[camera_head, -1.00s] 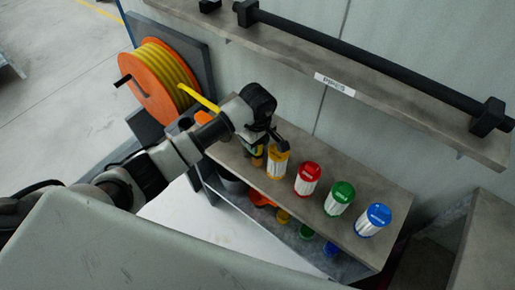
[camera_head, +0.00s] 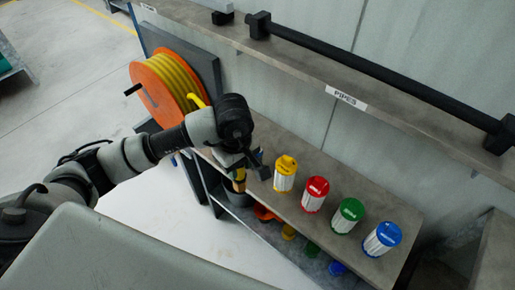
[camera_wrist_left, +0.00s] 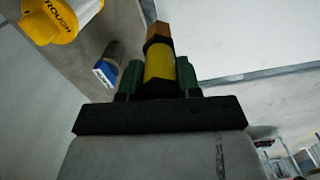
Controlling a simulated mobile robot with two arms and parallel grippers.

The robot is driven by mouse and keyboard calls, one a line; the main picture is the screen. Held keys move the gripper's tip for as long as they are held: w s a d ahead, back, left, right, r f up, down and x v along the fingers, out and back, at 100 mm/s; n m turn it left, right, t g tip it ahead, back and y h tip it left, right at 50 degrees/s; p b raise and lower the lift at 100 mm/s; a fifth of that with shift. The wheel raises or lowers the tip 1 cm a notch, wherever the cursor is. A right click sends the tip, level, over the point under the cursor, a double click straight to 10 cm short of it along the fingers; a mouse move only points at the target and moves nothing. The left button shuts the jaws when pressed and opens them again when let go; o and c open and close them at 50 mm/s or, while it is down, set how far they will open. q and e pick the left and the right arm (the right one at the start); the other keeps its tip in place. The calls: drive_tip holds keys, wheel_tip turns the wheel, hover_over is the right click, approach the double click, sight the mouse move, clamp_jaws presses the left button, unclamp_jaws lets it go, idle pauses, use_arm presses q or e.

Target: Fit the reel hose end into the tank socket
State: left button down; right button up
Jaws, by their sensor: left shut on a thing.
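My left gripper (camera_wrist_left: 158,78) is shut on the yellow hose end (camera_wrist_left: 158,66). Its brass hex tip (camera_wrist_left: 158,34) sticks out beyond the green finger pads. In the head view the left gripper (camera_head: 238,174) hangs at the bench's front edge, left of the yellow-lidded canister, with the hose end (camera_head: 239,184) pointing down. The orange reel (camera_head: 150,92) with yellow hose (camera_head: 176,76) stands behind my arm at the left. I cannot make out the tank socket. My right gripper is not in view.
Yellow, red (camera_head: 316,194), green (camera_head: 348,215) and blue (camera_head: 382,238) canisters line the bench (camera_head: 320,165). The yellow canister (camera_wrist_left: 58,18) and a dark cylinder with a blue-white label (camera_wrist_left: 108,70) show beside the gripper. A PIPES shelf (camera_head: 300,65) runs above. Small coloured items sit below.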

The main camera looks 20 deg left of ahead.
use_arm(q)
drive_tip(key=s+a+b, duration=0.1)
drive_tip(key=s+a, duration=0.2)
drive_tip(key=s, duration=0.6)
